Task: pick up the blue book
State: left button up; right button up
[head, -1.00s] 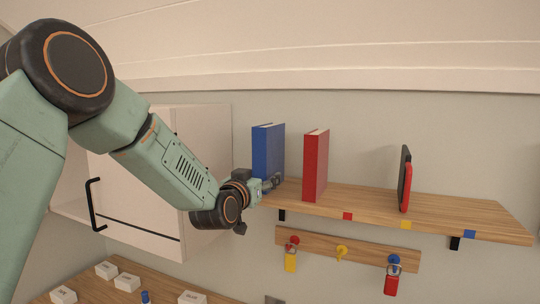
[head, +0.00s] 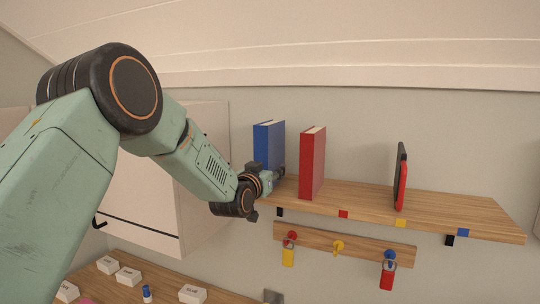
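The blue book (head: 267,144) stands upright near the left end of the wooden wall shelf (head: 440,205) in the head view. My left gripper (head: 279,175) is at the book's lower part, in front of the shelf's left end. The wrist and the book's lower edge overlap in the picture, and the fingers are small and partly hidden. I cannot tell whether they are open or touching the book. My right gripper is not in view.
A red book (head: 312,163) stands upright just right of the blue one. A dark and red flat object (head: 401,178) stands farther right. Below hangs a key rail (head: 365,250) with padlocks. A white cabinet (head: 205,150) is left; labelled boxes (head: 128,276) lie on the lower counter.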

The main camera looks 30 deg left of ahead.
pick_arm(q)
jog(key=shift+w+a+f, duration=0.1)
jog(key=shift+a+f, duration=0.1)
jog(key=shift+a, duration=0.3)
jog(key=c, duration=0.3)
jog(key=shift+c, duration=0.8)
jog(key=shift+s+d+r, duration=0.2)
jog(key=shift+d+r, duration=0.05)
jog(key=shift+d, duration=0.25)
grip_shut()
jog(key=shift+w+a, duration=0.1)
jog(key=shift+w, duration=0.05)
jog(key=shift+a, duration=0.3)
